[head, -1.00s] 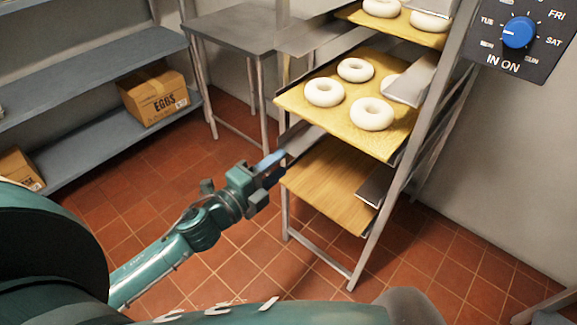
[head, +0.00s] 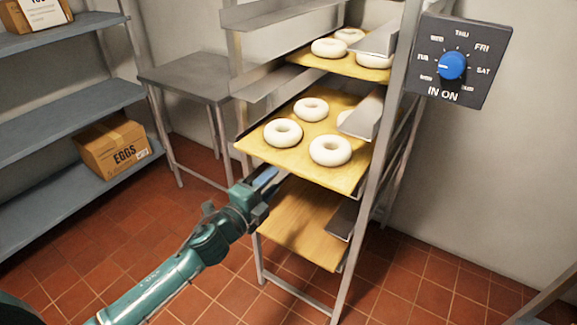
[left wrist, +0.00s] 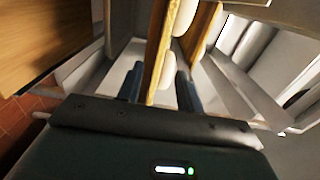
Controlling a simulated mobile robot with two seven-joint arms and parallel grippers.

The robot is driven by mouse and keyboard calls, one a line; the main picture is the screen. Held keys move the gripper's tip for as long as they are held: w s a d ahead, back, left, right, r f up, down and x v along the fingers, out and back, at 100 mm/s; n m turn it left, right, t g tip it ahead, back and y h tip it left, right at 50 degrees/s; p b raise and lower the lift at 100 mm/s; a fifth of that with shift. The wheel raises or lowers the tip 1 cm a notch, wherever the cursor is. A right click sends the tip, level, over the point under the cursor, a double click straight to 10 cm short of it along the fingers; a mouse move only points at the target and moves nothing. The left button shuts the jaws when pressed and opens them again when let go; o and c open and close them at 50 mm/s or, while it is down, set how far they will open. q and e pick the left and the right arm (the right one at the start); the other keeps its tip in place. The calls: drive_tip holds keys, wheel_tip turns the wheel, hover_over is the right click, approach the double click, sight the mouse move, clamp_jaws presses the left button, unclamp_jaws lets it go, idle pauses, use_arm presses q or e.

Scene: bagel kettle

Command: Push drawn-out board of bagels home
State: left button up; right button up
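The drawn-out board of bagels (head: 290,158) is a yellow wooden board on the middle level of a metal rack, sticking out at the front. Several pale ring bagels, one of them the front bagel (head: 330,150), lie on it. My left gripper (head: 266,180) is at the board's front edge, near its left part and slightly below it in the head view. In the left wrist view, its two dark fingers (left wrist: 159,87) stand apart, with the board (left wrist: 154,60) seen edge-on between them. I cannot tell whether they touch it. My right gripper is not in view.
Another bagel board (head: 350,70) is above and an empty-looking board (head: 300,222) below. The metal rack's post (head: 376,190) stands right of the boards. A dial panel (head: 460,60) is at upper right. A steel table (head: 185,78) and shelf with an egg box (head: 112,147) are left.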

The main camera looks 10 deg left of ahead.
sight(285, 169)
use_arm(q)
drive_tip(key=x, duration=0.6)
drive_tip(key=shift+w+b, duration=0.15)
drive_tip(key=shift+b, duration=0.2)
drive_tip(key=shift+x, duration=0.9)
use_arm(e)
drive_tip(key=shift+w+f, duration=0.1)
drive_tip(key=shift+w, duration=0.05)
use_arm(q)
drive_tip(key=shift+c, duration=0.3)
clamp_jaws()
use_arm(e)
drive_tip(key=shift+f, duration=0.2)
